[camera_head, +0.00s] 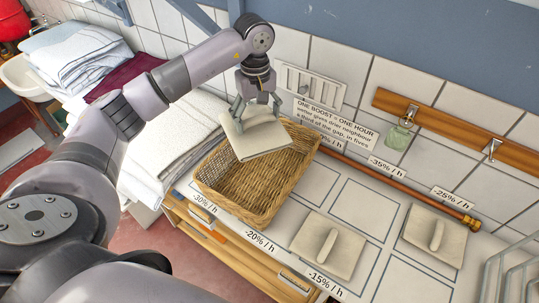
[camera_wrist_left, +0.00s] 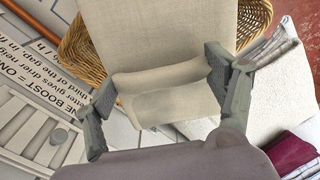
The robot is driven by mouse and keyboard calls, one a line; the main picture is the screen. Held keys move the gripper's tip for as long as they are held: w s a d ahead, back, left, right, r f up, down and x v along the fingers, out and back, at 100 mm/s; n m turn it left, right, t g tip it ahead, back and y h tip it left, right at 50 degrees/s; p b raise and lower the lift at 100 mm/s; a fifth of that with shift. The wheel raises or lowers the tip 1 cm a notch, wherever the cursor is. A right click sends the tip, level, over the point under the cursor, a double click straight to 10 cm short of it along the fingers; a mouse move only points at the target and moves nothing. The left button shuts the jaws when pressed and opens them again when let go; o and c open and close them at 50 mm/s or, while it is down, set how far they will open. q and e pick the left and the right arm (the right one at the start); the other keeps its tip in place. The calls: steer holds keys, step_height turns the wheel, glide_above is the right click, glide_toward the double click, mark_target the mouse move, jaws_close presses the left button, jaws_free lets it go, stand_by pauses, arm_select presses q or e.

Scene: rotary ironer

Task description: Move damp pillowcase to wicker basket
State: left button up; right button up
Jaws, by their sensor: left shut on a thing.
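My left gripper (camera_head: 255,108) is shut on the raised ridge of a flat, square, cream pillowcase (camera_head: 262,143). It holds the pillowcase tilted over the far part of the wicker basket (camera_head: 225,192); whether the cloth touches the rim I cannot tell. The basket looks empty inside, though the pillowcase hides its far end. In the left wrist view the fingers (camera_wrist_left: 163,92) stand on both sides of the ridge, and the pillowcase (camera_wrist_left: 185,32) covers most of the basket (camera_wrist_left: 90,45). My right gripper is not in view.
Two similar cream squares with ridges lie on the marked counter, one at the front (camera_head: 318,255) and one at right (camera_head: 450,240). A copper pipe (camera_head: 400,187) runs behind. White folded linen (camera_head: 165,140) is left of the basket. A wire rack (camera_head: 510,275) stands at lower right.

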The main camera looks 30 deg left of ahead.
arm_select(q)
steer(key=shift+s+f+b, duration=0.3)
steer(key=shift+f+b, duration=0.25)
steer(key=shift+f, duration=0.35)
step_height(320, 180, down, 3)
steer(key=shift+b, duration=0.7)
steer(key=shift+w+f, duration=0.1)
steer(key=shift+f, duration=0.35)
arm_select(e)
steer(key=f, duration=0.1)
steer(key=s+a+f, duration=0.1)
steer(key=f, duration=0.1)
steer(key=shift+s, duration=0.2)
arm_select(q)
steer(key=o, duration=1.5)
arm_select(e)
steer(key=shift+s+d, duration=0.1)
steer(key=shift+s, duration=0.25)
